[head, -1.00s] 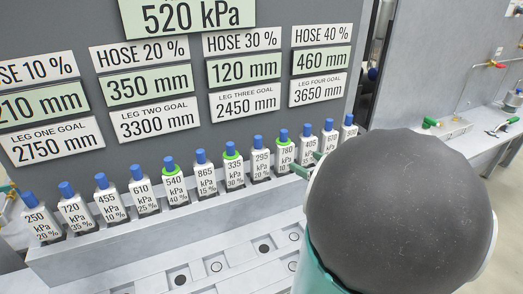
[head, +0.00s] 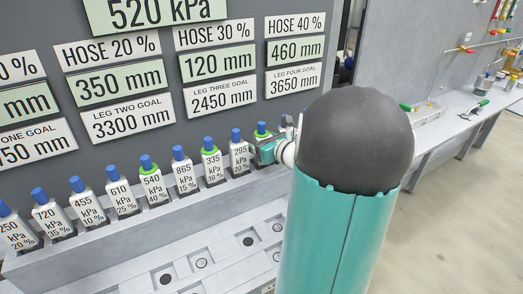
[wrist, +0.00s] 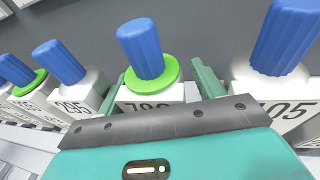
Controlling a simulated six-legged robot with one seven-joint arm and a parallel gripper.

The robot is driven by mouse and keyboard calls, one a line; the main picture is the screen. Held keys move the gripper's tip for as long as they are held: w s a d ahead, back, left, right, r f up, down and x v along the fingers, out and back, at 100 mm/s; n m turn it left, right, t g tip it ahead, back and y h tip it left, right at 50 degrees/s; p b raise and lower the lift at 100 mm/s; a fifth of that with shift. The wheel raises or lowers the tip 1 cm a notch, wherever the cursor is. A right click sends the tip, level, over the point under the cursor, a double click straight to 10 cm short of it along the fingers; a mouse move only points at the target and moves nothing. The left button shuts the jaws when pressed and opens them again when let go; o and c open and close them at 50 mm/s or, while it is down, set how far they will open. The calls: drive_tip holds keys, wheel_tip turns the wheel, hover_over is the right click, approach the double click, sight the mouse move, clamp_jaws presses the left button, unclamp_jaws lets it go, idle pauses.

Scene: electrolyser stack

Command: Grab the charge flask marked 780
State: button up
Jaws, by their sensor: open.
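The charge flask marked 780 (wrist: 145,62) has a white body, a blue cap and a green collar. In the wrist view it stands upright in the middle, its label partly hidden by my gripper's edge. My gripper (wrist: 160,75) is open, with one green finger on each side of this flask. I cannot tell whether either finger touches it. In the head view the flask's blue cap and green collar (head: 262,130) show just beyond my gripper (head: 266,148), which hides its lower body.
The flask marked 295 (wrist: 75,85) stands close on the left and the one marked 405 (wrist: 278,70) close on the right. Several more flasks line the rack (head: 130,232) leftward. A dark panel with signs (head: 120,160) rises behind. A bench (head: 440,130) stands at the right.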

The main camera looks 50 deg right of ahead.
drive_tip(key=shift+w, duration=0.1)
drive_tip(key=c, duration=1.4)
drive_tip(key=shift+o, duration=0.2)
drive_tip(key=shift+r, duration=0.1)
